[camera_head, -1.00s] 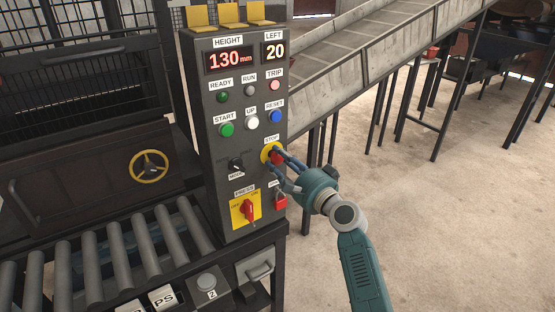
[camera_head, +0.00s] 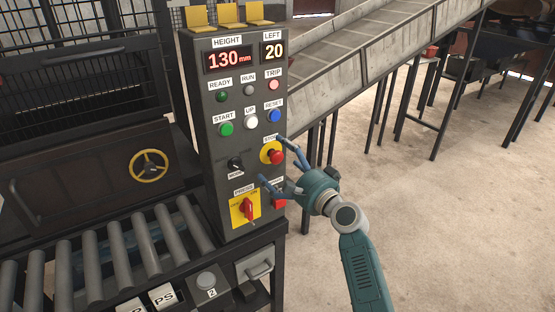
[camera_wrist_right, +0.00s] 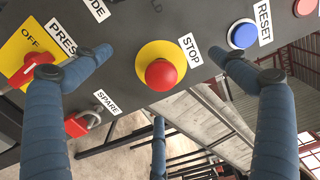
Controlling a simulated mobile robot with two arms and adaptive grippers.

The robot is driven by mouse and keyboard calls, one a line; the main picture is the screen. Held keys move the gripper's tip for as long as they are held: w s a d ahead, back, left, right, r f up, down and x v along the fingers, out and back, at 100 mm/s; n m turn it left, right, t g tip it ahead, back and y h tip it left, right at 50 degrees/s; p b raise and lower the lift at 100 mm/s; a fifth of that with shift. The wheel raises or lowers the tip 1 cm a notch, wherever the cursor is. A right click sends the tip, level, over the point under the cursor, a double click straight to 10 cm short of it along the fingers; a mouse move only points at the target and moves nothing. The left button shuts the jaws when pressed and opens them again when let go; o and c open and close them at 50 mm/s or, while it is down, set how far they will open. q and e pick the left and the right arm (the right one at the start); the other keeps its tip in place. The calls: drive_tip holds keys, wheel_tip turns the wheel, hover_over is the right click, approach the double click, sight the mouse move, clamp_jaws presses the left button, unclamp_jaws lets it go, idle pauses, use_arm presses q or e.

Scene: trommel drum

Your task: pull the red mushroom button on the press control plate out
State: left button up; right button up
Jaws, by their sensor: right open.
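The red mushroom stop button (camera_head: 277,157) sits on a yellow round base on the grey press control plate (camera_head: 212,165). In the right wrist view the red button (camera_wrist_right: 161,75) is near the middle, beside the STOP label. My right gripper (camera_head: 272,160) is open in front of the plate. Its blue fingers are spread wide to either side of the button and apart from it, with nothing held. The whole button shows. My left gripper is not in view.
A red selector (camera_head: 248,209) on a yellow plate and a red padlock-like piece (camera_head: 279,203) lie below the button. The blue RESET button (camera_head: 275,116) is above it. A roller conveyor (camera_head: 115,255) stands at lower left. Open floor (camera_head: 450,220) lies to the right.

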drive_tip(key=p+v, duration=0.2)
drive_tip(key=v, duration=0.6)
drive_tip(key=shift+p, duration=0.4)
